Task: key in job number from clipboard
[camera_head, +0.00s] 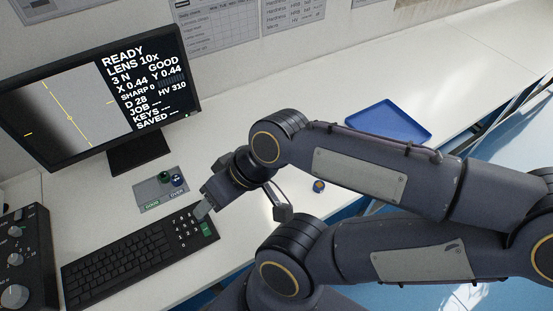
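My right gripper (201,212) points down at the upper right of the number pad. Its fingers look close together, but I cannot tell whether they are shut or whether they touch a key. The monitor (148,88) reads READY, with dashes after JOB, KEYS and SAVED. I cannot make out a clipboard; printed sheets (215,22) hang on the wall. My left gripper is not in view.
A grey pad (148,199) with green and dark blue knobs, labelled GOOD and OVER, sits behind the keyboard. A dark control panel (32,262) stands at the left. A small blue-and-yellow piece (319,186) and a blue tray (412,134) lie on the bench. The far right bench is clear.

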